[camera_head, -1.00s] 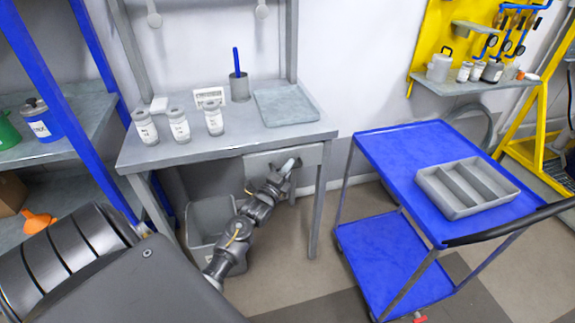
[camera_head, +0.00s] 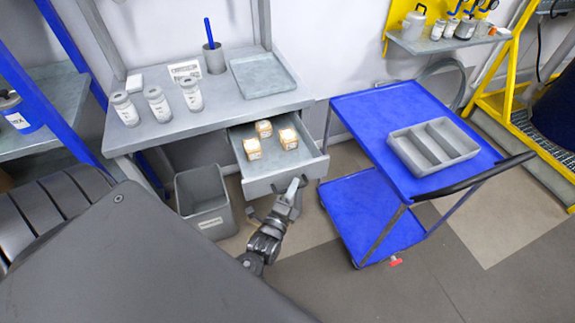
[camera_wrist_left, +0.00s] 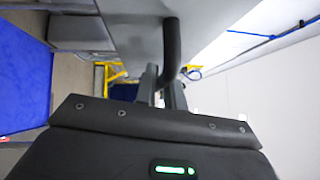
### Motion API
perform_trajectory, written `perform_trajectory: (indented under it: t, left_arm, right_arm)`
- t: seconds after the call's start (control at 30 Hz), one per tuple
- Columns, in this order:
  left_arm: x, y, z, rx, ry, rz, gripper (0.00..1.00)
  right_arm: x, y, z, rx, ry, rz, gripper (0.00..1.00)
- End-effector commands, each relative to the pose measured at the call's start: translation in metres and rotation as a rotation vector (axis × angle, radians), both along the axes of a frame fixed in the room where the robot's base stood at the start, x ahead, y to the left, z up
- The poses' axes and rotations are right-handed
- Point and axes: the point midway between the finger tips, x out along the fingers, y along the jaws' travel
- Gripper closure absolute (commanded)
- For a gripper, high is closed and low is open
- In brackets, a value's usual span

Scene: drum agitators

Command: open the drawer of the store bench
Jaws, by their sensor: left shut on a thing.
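The store bench (camera_head: 235,99) stands against the wall with its grey drawer (camera_head: 258,187) pulled out at the front right. My left gripper (camera_head: 292,187) is at the drawer's front and is shut on the handle. In the left wrist view the dark handle bar (camera_wrist_left: 172,48) stands between the two fingers (camera_wrist_left: 162,85). The fingertips partly hide the handle in the head view. My right gripper is not in view.
A grey bin (camera_head: 204,205) stands on the floor left of the drawer. A blue cart (camera_head: 365,125) with a grey divided tray (camera_head: 433,147) stands close to the right. Jars (camera_head: 157,104), a cup (camera_head: 214,60) and a tray (camera_head: 270,75) are on the bench top.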

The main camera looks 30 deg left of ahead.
Motion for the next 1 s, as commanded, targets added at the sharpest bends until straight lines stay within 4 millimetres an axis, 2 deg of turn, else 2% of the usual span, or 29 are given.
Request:
perform_trajectory:
  t: [0.23,0.63,0.67,0.8,1.0]
  left_arm:
    - [-0.009,-0.013,0.0,0.0,0.0,0.0,1.0]
    - [-0.01,-0.015,0.0,0.0,-0.001,0.0,1.0]
    - [-0.01,-0.015,0.0,0.0,-0.001,0.0,0.85]
    - [-0.01,-0.014,0.0,0.0,-0.001,0.0,0.68]
    - [-0.01,-0.014,0.0,0.0,-0.001,0.0,0.68]
  right_arm:
    - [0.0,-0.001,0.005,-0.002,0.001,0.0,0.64]
    - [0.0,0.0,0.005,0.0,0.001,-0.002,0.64]
    - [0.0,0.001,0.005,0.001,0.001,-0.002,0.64]
    - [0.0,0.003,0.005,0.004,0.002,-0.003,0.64]
    - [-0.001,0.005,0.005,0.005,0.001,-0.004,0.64]
